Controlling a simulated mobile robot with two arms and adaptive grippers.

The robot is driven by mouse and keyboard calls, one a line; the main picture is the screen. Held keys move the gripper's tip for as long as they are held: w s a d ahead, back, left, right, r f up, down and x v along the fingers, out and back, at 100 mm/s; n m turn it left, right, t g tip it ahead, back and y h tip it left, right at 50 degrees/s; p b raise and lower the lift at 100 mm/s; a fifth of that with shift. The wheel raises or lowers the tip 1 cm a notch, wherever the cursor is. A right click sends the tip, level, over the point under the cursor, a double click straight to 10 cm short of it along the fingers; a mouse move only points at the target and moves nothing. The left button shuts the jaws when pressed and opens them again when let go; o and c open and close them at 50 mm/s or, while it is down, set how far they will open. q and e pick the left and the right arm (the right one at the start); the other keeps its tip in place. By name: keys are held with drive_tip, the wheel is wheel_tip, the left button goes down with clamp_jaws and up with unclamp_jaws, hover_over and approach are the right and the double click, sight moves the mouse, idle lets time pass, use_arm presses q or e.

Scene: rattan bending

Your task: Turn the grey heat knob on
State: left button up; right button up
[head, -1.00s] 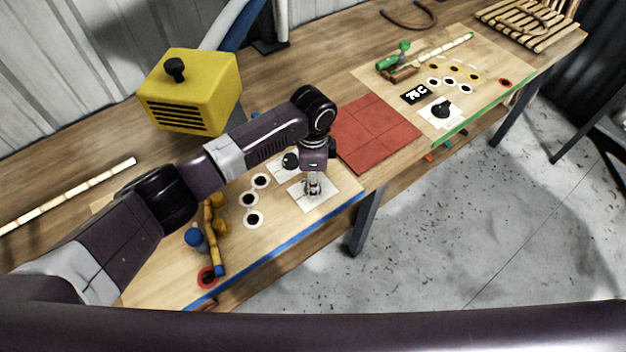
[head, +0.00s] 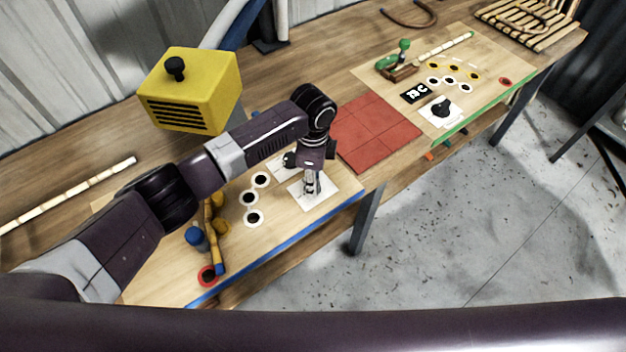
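My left gripper (head: 312,190) points down over a white plate (head: 325,200) on the near wooden board, its fingertips low over the plate's middle. The small grey part between the fingers cannot be told apart from them, so any knob there is hidden. I cannot tell whether the fingers are open or shut. A dark knob (head: 290,160) on another white plate sits just behind the gripper. A dark knob (head: 440,108) on a white plate stands on the far board, beside a small black display (head: 414,93) with blurred white characters. My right gripper is not in view.
A yellow slotted box (head: 190,88) stands behind my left arm. Black-and-white discs (head: 250,198) and a yellow-and-blue tool (head: 212,235) lie left of the gripper. A red tiled mat (head: 375,132) lies between the boards. A blue strip (head: 280,252) marks the near edge.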

use_arm(q)
drive_tip(key=o, duration=0.3)
wheel_tip(320, 180, up, 12)
idle(0.5)
drive_tip(key=shift+s+f, duration=0.1)
idle(0.4)
